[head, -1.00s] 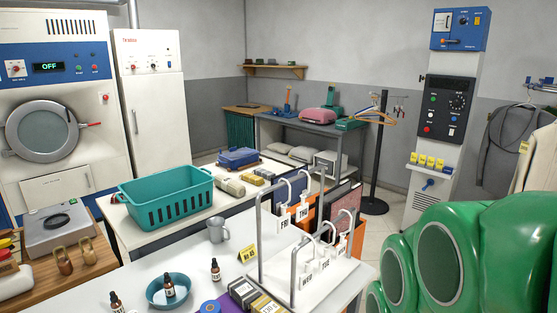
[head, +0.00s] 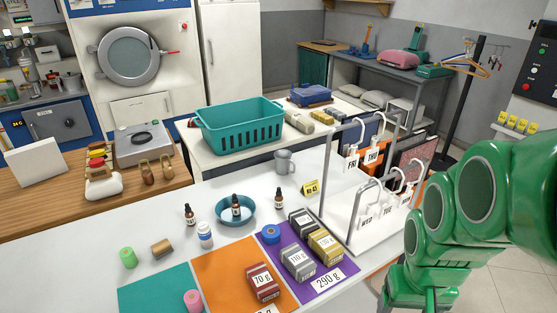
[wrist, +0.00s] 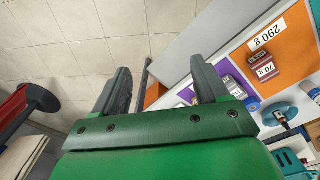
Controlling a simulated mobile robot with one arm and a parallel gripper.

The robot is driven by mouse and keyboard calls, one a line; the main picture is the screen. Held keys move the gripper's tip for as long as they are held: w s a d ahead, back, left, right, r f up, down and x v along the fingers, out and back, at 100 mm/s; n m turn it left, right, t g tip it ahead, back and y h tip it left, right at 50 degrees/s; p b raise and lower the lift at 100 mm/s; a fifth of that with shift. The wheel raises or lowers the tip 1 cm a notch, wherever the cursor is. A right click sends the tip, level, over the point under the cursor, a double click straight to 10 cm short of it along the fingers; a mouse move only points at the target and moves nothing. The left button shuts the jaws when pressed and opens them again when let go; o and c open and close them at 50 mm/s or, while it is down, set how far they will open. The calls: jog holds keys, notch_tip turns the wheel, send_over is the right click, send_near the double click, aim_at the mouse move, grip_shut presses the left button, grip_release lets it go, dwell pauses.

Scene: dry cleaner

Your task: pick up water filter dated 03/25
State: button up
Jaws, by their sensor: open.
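I cannot make out a label reading 03/25, and no object is clearly a water filter. A pale beige cylinder (head: 299,122) lies on the table behind. My gripper (wrist: 161,68) shows in the wrist view with its two dark fingers apart and nothing between them. It hangs over the tiled floor beside the table edge.
The white table carries a purple mat (head: 330,284) with weight blocks, an orange mat (head: 215,270) and a teal bowl (head: 251,218). A teal basket (head: 215,138) sits behind. The floor at right is open.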

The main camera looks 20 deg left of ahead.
aim_at(207, 235)
jog(key=w+a+f+n+t+y, duration=0.25)
jog(key=w+a+f, duration=0.25)
jog(key=w+a, duration=0.55)
jog(key=w+a+f+n+t+y, duration=0.15)
jog(key=w+a+f+t, duration=0.3)
jog(key=w+a, duration=0.65)
jog(key=a+f+n+y, duration=0.2)
jog(key=a+f, duration=0.1)
jog(key=a, duration=0.6)
jog(key=s+a+f+n+y, duration=0.1)
jog(key=a+f+y, duration=0.1)
jog(key=a, duration=0.7)
jog(key=a+f+n+y, duration=0.2)
jog(key=a+f+y, duration=0.1)
jog(key=a, duration=0.5)
jog(key=shift+s+a+f+n+t, duration=0.2)
jog(key=shift+a+f+n+t, duration=0.1)
jog(key=shift+a, duration=0.1)
jog(key=shift+x, duration=3.8)
jog(key=shift+r, duration=0.2)
jog(key=c, duration=1.1)
